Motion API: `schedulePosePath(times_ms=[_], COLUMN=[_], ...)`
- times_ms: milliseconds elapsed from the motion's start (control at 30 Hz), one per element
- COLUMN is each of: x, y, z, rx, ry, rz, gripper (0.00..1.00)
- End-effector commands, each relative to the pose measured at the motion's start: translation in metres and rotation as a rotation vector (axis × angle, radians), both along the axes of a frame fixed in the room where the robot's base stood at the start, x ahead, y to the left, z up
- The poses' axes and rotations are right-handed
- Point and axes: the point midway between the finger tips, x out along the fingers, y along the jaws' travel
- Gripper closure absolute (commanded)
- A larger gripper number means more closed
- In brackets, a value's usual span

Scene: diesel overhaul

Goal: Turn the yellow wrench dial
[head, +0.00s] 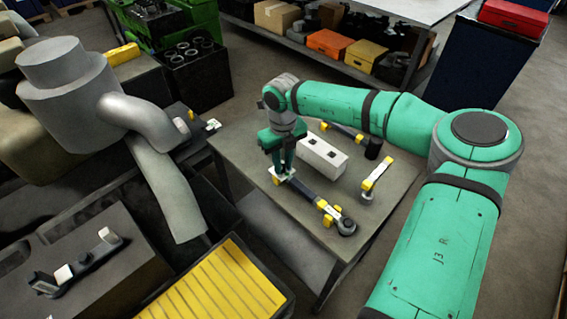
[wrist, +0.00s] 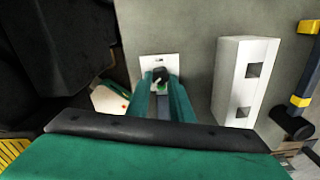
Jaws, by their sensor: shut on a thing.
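A dark wrench with yellow fittings (head: 323,205) lies on the grey table, its round head toward the front edge. My gripper (head: 283,171) points down at the wrench's far end, beside a small white plate. In the wrist view, my gripper's (wrist: 161,78) green fingers are shut on a small dark knob (wrist: 160,74) in front of the white plate (wrist: 151,62). The knob looks like the wrench dial. A dark bar shows between the fingers below it. The fingers hide part of the knob, and its turn angle cannot be read.
A white block with two square holes (head: 322,158) stands close right of my gripper and also shows in the wrist view (wrist: 243,82). Two more yellow-marked tools (head: 377,178) (head: 343,130) lie beyond it. A large grey pipe (head: 165,185) rises left of the table.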

Motion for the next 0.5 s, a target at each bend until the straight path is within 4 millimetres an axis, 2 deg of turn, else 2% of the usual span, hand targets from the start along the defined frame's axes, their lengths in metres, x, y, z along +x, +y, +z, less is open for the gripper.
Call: schedulePosePath(times_ms=[233,500], x=[0.0000,-0.0001], y=[-0.0001,-0.0001], z=[0.0003,0.0000], rx=[-0.001,-0.001], ry=[0.000,0.000], rz=[-0.122,-0.175], gripper=[1.00,1.00])
